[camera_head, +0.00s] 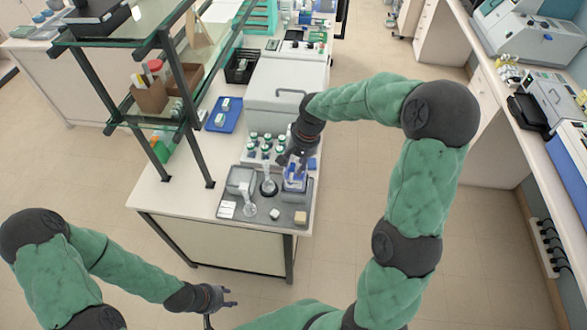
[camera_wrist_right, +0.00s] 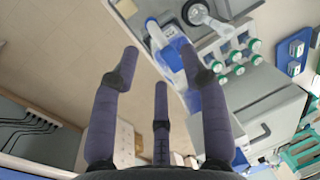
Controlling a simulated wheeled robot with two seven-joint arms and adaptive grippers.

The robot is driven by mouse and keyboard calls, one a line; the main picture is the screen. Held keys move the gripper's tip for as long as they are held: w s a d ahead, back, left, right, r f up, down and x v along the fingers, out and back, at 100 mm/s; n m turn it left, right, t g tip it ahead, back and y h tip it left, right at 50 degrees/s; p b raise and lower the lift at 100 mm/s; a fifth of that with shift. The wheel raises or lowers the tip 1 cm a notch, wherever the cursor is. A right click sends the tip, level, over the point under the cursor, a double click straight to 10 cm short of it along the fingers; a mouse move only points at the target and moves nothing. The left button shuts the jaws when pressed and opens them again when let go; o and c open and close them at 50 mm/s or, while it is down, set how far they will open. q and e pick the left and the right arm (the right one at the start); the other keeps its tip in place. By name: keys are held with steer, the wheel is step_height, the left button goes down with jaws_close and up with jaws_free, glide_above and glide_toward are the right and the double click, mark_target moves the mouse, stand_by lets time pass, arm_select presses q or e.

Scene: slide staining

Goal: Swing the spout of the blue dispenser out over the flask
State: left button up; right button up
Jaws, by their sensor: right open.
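The blue dispenser (camera_head: 294,182) stands on the grey tray (camera_head: 232,212) near the bench's front corner; part of it is hidden by my right gripper. In the right wrist view the dispenser (camera_wrist_right: 172,52) shows blue and white just beyond the fingers. A clear flask (camera_head: 268,174) stands left of it on a dark round base, and the flask also shows in the wrist view (camera_wrist_right: 200,14). I cannot make out the spout's direction. My right gripper (camera_head: 287,160) is open just above the dispenser, with nothing between its fingers (camera_wrist_right: 158,62). My left gripper (camera_head: 229,297) is open and empty, away from the bench.
Several green-capped bottles (camera_head: 266,142) stand behind the tray. A second glass vessel (camera_head: 249,208), a grey box (camera_head: 240,179) and small blocks share the tray. A white instrument (camera_head: 285,95) is behind, a shelf frame (camera_head: 178,85) to the left. The floor in front is clear.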

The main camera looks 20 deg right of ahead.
mark_target(293, 169)
steer(key=x, duration=0.4)
steer(key=shift+s+f, duration=0.1)
steer(key=shift+f, duration=0.05)
jaws_close()
